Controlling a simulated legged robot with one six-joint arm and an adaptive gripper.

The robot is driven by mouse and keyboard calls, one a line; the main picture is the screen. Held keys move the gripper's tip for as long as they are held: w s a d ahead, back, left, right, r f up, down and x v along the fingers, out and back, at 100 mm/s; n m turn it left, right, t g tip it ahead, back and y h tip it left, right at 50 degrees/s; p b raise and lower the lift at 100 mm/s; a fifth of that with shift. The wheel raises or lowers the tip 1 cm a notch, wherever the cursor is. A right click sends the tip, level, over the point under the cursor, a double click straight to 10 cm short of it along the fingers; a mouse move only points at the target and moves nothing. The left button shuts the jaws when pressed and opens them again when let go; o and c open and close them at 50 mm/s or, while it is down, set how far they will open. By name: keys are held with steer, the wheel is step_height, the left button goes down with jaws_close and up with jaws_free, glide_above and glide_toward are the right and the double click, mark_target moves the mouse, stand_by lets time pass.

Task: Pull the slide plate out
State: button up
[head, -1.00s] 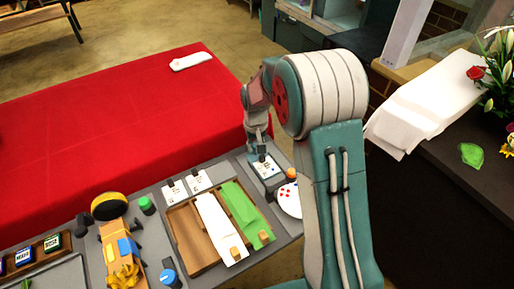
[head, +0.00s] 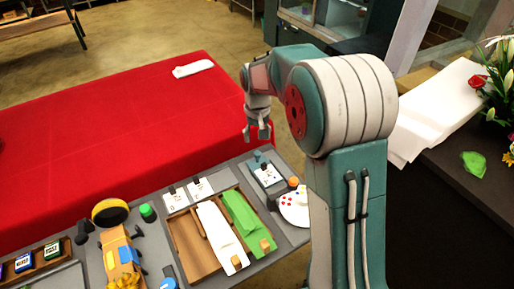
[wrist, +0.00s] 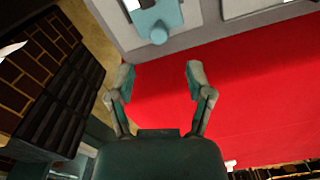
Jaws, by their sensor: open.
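A small grey plate (head: 279,184) with a white card on it lies at the far right part of the grey station. It looks like the slide plate. A teal knob (head: 260,157) stands at its far end, and the knob also shows at the top of the wrist view (wrist: 158,32). My gripper (head: 258,135) hangs above the station's far edge, beyond the knob and apart from it.
A wooden tray (head: 192,262) holds white and green sheets. A white palette with coloured dots (head: 291,211) lies near my arm. A yellow-topped figure (head: 118,250) and a green knob (head: 147,212) stand to the left. The red table (head: 110,140) beyond is mostly clear.

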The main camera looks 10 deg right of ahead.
step_height(320, 180, up, 4)
steer(key=shift+f, duration=0.25)
steer(key=s+d+r+t, duration=0.2)
steer(key=s+r+t, duration=0.1)
steer(key=s+r, duration=1)
steer(key=s+f+t, duration=0.2)
steer(key=s+f, duration=0.1)
steer(key=s, duration=1.2)
steer(key=shift+d+t, duration=0.2)
steer(key=shift+t, duration=0.1)
